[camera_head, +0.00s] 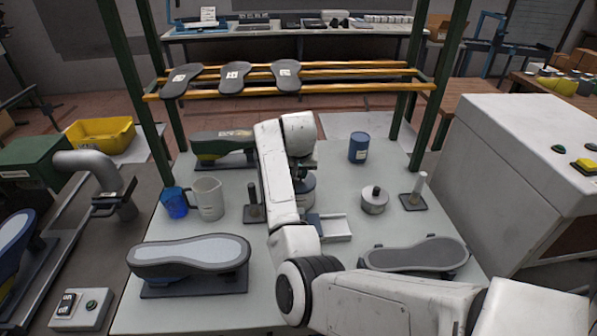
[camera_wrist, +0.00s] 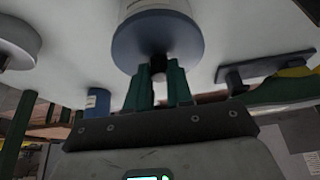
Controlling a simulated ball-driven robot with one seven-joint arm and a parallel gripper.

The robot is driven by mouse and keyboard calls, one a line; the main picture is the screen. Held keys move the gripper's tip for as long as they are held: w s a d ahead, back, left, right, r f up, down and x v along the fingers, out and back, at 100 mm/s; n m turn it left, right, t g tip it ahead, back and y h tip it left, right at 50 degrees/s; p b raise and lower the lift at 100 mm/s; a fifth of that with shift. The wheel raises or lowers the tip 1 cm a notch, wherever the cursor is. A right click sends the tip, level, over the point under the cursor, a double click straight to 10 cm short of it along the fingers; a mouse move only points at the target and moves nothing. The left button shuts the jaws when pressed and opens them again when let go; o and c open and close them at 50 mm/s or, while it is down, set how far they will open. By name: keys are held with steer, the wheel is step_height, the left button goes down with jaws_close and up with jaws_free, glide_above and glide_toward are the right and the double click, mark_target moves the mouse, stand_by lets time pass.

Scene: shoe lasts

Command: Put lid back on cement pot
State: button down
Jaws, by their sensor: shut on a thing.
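The cement pot (camera_head: 306,199) stands on the table, partly hidden behind my arm. In the wrist view its pale body (camera_wrist: 152,6) shows at the top, with part of a label. The round blue-grey lid (camera_wrist: 185,38) is at the pot's mouth, roughly in line with it, and I see no clear gap between them. My gripper (camera_wrist: 158,78), with dark green fingers, is shut on the lid's black knob. In the head view my gripper (camera_head: 303,168) is above the pot and its fingertips are mostly hidden.
A white jug (camera_head: 208,198) and blue cup (camera_head: 175,203) stand to the left. A small tray (camera_head: 335,228) is in front. Shoe lasts (camera_head: 190,258) lie around; a rack (camera_head: 300,74) crosses behind.

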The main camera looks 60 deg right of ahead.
steer(key=c, duration=0.9)
jaws_free()
steer(key=shift+o, duration=0.2)
steer(key=o, duration=0.4)
steer(key=shift+r, duration=0.2)
steer(key=shift+r+p, duration=3.1)
steer(key=shift+r, duration=0.2)
steer(key=shift+c, duration=0.3)
jaws_close()
